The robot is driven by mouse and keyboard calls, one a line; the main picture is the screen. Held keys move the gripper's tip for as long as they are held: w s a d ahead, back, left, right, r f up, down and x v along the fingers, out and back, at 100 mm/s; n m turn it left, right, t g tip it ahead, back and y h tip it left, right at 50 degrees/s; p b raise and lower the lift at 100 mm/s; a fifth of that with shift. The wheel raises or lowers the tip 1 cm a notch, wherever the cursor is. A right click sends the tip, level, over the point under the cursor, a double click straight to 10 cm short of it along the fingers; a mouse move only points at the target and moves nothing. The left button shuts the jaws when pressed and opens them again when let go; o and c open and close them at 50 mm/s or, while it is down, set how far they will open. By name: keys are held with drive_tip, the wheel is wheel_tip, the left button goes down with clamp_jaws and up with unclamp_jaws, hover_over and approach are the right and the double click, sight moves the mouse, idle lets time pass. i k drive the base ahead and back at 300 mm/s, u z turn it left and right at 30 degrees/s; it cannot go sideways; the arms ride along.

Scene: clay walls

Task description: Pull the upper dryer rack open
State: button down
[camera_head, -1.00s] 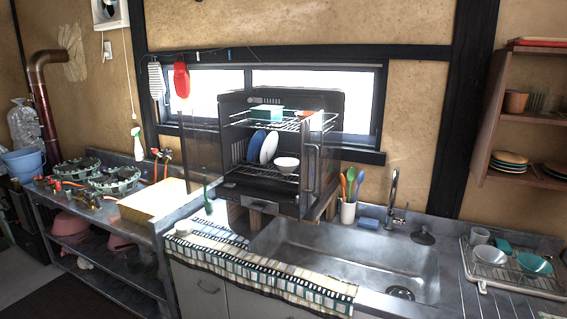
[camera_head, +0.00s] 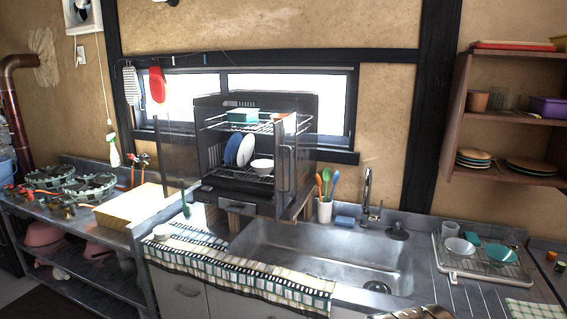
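The dish dryer (camera_head: 268,102) is a dark cabinet standing behind the left side of the sink, in front of the window. Its front is open, with a clear door panel at the left and a door with a dark handle (camera_head: 285,170) at the right. The upper rack (camera_head: 225,125) is silver wire and holds a teal container (camera_head: 242,115) and an orange-and-white item (camera_head: 288,124). The rack's right end is partly behind the right door. The lower rack (camera_head: 240,176) holds a blue plate, a white plate and a white bowl (camera_head: 262,166).
The sink (camera_head: 320,258) lies below and right of the dryer. A cup of utensils (camera_head: 324,211) and a faucet (camera_head: 368,190) stand behind it. A shiny metal object, unclear, shows at the bottom edge.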

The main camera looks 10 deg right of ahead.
sight(259, 123)
drive_tip(key=z, duration=0.1)
drive_tip(key=i, duration=1)
drive_tip(key=u, duration=0.1)
